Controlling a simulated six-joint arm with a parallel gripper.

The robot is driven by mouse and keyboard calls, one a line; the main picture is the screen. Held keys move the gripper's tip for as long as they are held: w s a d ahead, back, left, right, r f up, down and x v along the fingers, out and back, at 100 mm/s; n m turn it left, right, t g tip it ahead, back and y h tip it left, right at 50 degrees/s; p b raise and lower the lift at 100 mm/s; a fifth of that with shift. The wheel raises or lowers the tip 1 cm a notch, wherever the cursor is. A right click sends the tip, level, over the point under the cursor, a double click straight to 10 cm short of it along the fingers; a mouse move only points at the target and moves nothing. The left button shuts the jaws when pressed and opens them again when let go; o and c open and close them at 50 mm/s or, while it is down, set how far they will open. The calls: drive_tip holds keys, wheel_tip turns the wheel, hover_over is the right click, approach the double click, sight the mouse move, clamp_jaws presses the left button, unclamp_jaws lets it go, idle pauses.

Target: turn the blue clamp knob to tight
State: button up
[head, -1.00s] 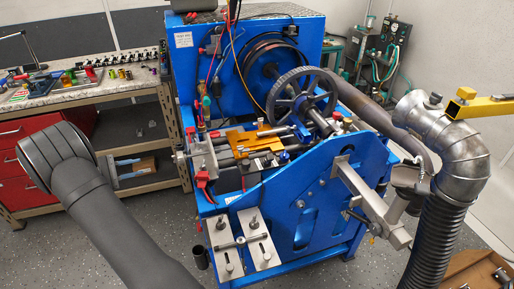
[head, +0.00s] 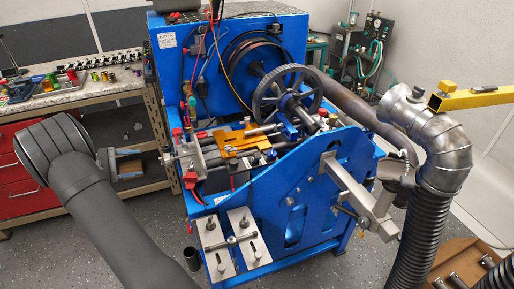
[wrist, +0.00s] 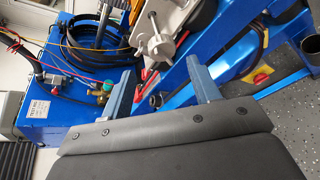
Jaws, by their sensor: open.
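The blue clamp knob cannot be picked out with certainty. In the head view, small blue parts (head: 291,130) sit by the shaft below the dark handwheel (head: 290,94), on the blue dyno stand (head: 300,200). An orange bracket (head: 240,140) lies just left of them. In the wrist view my gripper (wrist: 163,88) is open, its two blue-grey fingers apart with nothing held between them. Beyond the fingers are a pale grey block with a screw knob (wrist: 157,47) and a red lever (wrist: 148,76). In the head view my gripper is out of sight; only my dark arm shows at left.
A ribbed black hose (head: 418,240) and silver exhaust elbow (head: 440,150) stand at right, below a yellow arm (head: 480,97). A steel bracket (head: 355,190) juts from the stand's front. A workbench (head: 80,90) is behind my arm. Bare floor (head: 130,235) shows between arm and stand.

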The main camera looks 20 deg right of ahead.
drive_tip(key=w+d+r+g+y, duration=0.1)
drive_tip(key=d+r+g+y, duration=0.15)
drive_tip(key=d, duration=0.75)
drive_tip(key=n+g+y, duration=0.1)
drive_tip(key=g+y, duration=0.2)
drive_tip(key=y, duration=0.5)
approach(272, 151)
drive_tip(key=shift+t, duration=0.25)
drive_tip(key=x, duration=0.8)
drive_tip(key=shift+s+f, duration=0.3)
drive_tip(key=shift+f, duration=0.05)
drive_tip(key=c, duration=1)
